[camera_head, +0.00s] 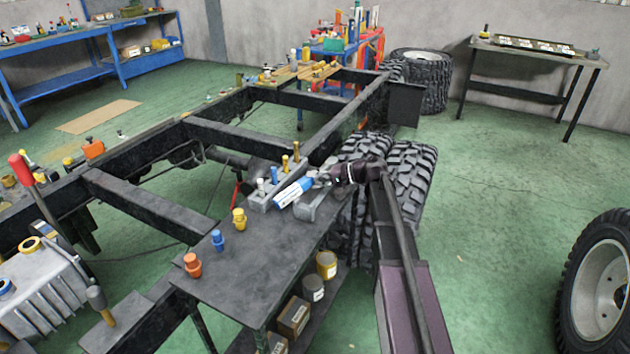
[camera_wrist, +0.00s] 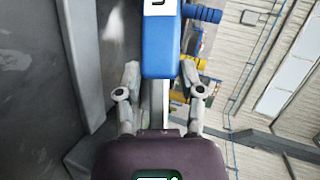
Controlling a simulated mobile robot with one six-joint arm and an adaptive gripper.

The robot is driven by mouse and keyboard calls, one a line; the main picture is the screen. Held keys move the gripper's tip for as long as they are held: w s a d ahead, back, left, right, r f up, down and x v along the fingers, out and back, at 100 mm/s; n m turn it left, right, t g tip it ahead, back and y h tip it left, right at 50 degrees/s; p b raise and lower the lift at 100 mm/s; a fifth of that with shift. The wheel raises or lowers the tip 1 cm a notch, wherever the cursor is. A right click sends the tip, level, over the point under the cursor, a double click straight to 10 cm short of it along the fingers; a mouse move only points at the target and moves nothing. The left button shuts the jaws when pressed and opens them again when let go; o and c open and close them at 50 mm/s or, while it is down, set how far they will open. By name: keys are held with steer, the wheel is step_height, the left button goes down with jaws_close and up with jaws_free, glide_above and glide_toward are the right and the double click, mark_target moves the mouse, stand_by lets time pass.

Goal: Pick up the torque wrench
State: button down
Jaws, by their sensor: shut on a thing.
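The tool (camera_head: 292,193) also shows in the head view, slanting down to the left from the fingers. I cannot tell for sure that it is the torque wrench. The fingers hide part of it, and whether it touches the shelf is unclear.
A grey socket holder (camera_head: 262,203) with upright pieces stands beside the tool. Orange (camera_head: 192,264), blue (camera_head: 217,240) and yellow (camera_head: 239,219) pieces stand on the shelf (camera_head: 255,275). Black tyres (camera_head: 412,170) stand close on the right.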

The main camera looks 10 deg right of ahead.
step_height(320, 180, up, 10)
steer(key=p, duration=0.9)
steer(key=shift+f, duration=0.1)
stand_by(0.7)
